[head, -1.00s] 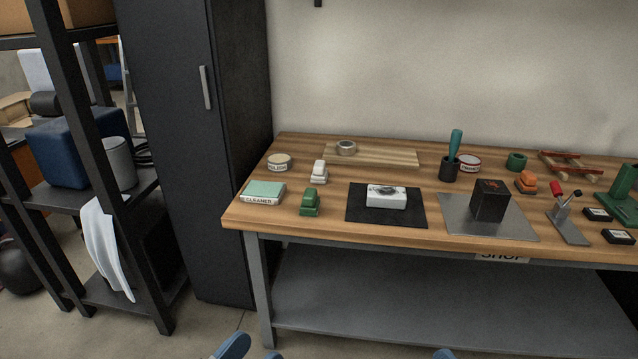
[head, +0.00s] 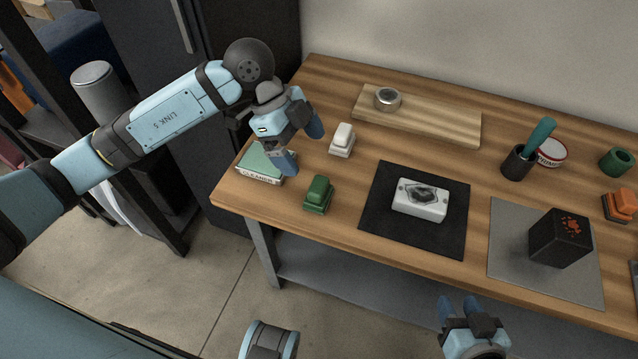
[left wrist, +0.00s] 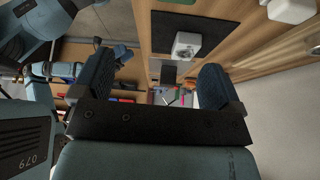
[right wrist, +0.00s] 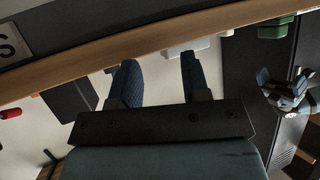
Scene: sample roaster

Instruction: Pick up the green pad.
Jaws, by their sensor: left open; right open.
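The green pad (head: 318,194), a small dark green block with a raised grip, sits near the table's front edge, left of the black mat. A green block, apparently the same pad, shows in the right wrist view (right wrist: 275,27). My left gripper (head: 301,145) is open and empty above the table's left end, over the cleaner box's right side and behind the green pad, apart from it; its fingers also show in the left wrist view (left wrist: 158,82). My right gripper (head: 460,304) is open and empty in front of the table, well away from the pad.
A pale-green-topped cleaner box (head: 262,164) lies left of the green pad and a white pad (head: 342,140) behind it. The black mat (head: 455,238) carries a white block (head: 420,199). A wooden board (head: 440,125) lies behind. A black block (head: 560,238) stands right.

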